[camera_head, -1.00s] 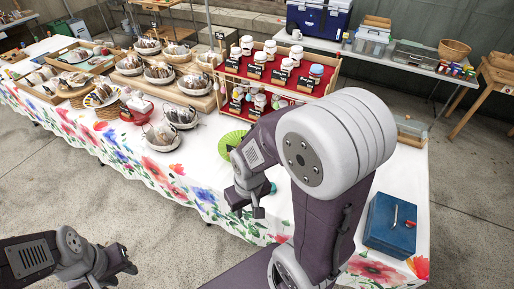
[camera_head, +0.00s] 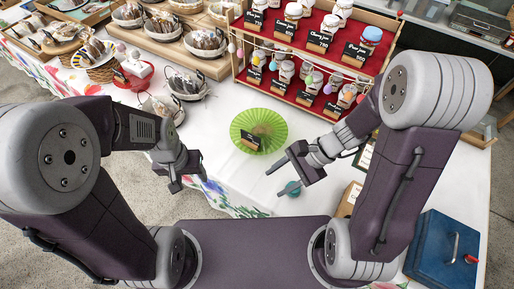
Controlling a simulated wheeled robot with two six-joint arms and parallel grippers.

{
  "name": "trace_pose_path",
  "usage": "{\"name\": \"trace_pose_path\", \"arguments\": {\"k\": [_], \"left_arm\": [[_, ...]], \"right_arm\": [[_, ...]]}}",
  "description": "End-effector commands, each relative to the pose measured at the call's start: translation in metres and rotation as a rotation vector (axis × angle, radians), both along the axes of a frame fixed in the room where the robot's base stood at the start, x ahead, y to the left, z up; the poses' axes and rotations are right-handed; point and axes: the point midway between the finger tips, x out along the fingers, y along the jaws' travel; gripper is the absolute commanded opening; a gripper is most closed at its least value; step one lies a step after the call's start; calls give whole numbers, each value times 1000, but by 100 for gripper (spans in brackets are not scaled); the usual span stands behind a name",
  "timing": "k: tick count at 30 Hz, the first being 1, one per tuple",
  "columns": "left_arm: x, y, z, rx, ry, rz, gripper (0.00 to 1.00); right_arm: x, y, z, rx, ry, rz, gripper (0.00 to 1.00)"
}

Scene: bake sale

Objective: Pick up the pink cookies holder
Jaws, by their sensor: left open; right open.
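I cannot pick out a clearly pink cookies holder. A red and white holder (camera_head: 133,76) stands at the upper left of the table, beside a round wicker basket (camera_head: 100,68). Wicker baskets of wrapped cookies stand near it, one at the front (camera_head: 187,84) and one partly behind my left arm (camera_head: 160,106). My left gripper (camera_head: 188,181) is open and empty over the table's front edge, in front of these baskets. My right gripper (camera_head: 288,174) is open and empty above the table, right of and in front of a green round fan-like plate (camera_head: 258,128).
A red-lined wooden rack (camera_head: 290,43) with several jars and small signs stands at the back. A blue box (camera_head: 445,250) lies at the front right. White tablecloth (camera_head: 215,115) is bare around the green plate.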

Motion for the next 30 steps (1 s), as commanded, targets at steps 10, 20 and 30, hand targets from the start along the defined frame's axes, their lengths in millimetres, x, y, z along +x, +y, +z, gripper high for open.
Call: {"name": "trace_pose_path", "arguments": {"k": [10, 20, 30], "left_arm": [[0, 0, -102, 0, -1, 0, 58], [0, 0, -101, 0, -1, 0, 58], [0, 0, -104, 0, -1, 0, 58]], "right_arm": [[150, 1, -73, 556, 192, -911, 53], [172, 18, -80, 581, 190, -953, 53], [187, 43, -95, 578, 191, -951, 53]]}}
